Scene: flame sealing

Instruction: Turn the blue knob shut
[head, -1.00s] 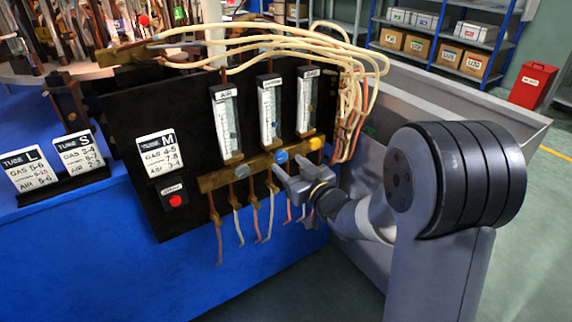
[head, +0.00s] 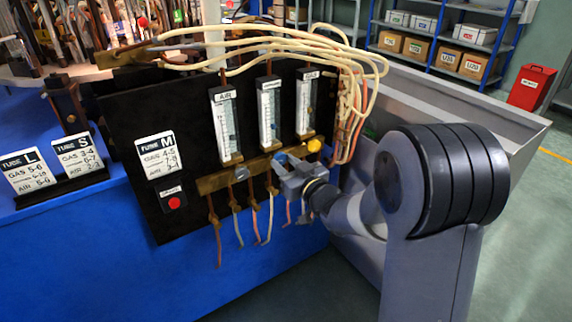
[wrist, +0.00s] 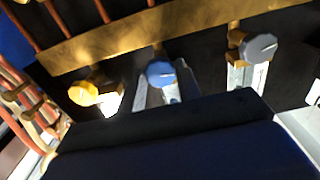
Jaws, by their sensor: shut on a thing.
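The blue knob (head: 280,158) sits on the brass bar under the middle flowmeter of the black panel, and is partly hidden by my gripper in the head view. My gripper (head: 285,166) reaches it from the right and is shut on it. In the wrist view the blue knob (wrist: 160,72) shows between the two grey fingers (wrist: 163,92), with a small light mark on its face. I cannot tell from the frames how far the knob is turned.
A yellow knob (head: 314,145) and a grey knob (head: 241,173) flank the blue one closely on the brass bar (head: 213,183). Thin hoses hang below the bar. A red button (head: 174,203) is at the panel's lower left. A grey metal bin (head: 450,100) stands behind my arm.

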